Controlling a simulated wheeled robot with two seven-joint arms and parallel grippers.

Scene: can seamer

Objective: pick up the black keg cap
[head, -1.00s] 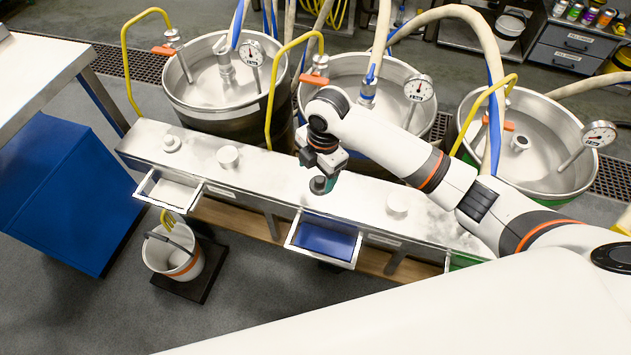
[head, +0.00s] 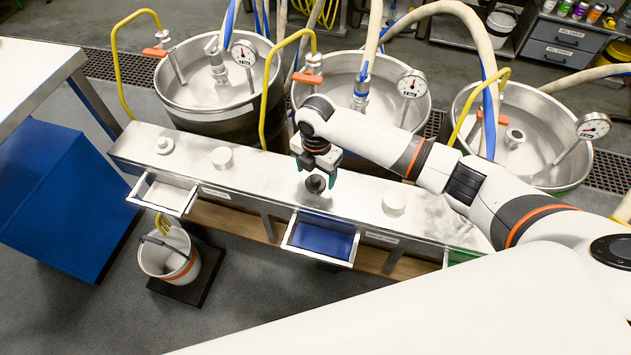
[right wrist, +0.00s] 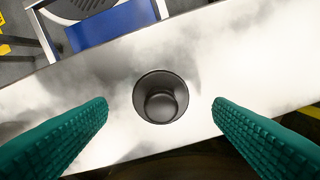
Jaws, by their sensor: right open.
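The black keg cap (head: 315,184) stands on the steel bench, near its front edge and above the blue-lined drawer. It is round, with a wide rim and a knob in the middle, and shows whole in the right wrist view (right wrist: 161,97). My right gripper (head: 318,180) is right over the cap, pointing down. In the right wrist view its two green ribbed fingers (right wrist: 160,108) are wide apart, one on each side of the cap, with a gap to it on both sides. Nothing is between them but the cap, which they do not touch. My left gripper is not in view.
The long steel bench (head: 260,178) carries white caps (head: 222,158) left and right (head: 394,202) of the black one. An open blue-lined drawer (head: 322,238) and an open white drawer (head: 163,193) jut from its front. Steel kegs with hoses and gauges stand behind. A bucket (head: 168,252) is on the floor.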

